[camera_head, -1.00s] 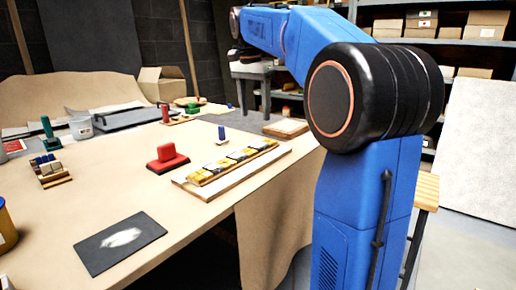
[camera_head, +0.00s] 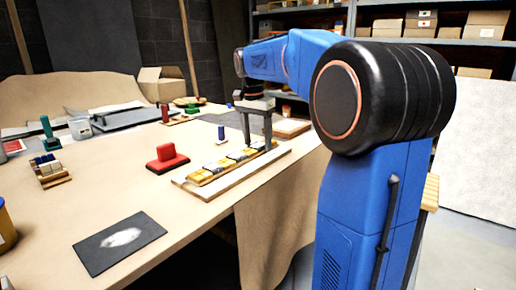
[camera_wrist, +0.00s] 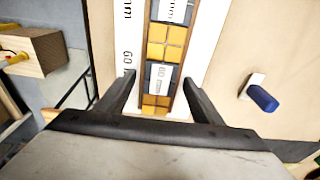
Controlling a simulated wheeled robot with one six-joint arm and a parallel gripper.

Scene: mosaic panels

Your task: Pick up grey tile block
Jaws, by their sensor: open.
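A long strip of yellow tiles with greyish pieces lies on a pale board (camera_head: 275,165) at the table's right edge. A second grey piece (camera_wrist: 172,10) is at the top. I cannot tell which piece is the grey tile block. My gripper (camera_head: 258,143) is open and points down over the strip's far end. In the wrist view its fingers (camera_wrist: 160,88) lie on either side of the strip, with nothing held. The palm hides the strip's near end.
A blue-handled piece with a white base (camera_wrist: 262,95) stands beside the board. A wooden block (camera_wrist: 32,50) is on the other side. A red block (camera_head: 167,158), a dark slate (camera_head: 120,243) and a wooden rack (camera_head: 50,175) lie on the table. Bare table surrounds the red block.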

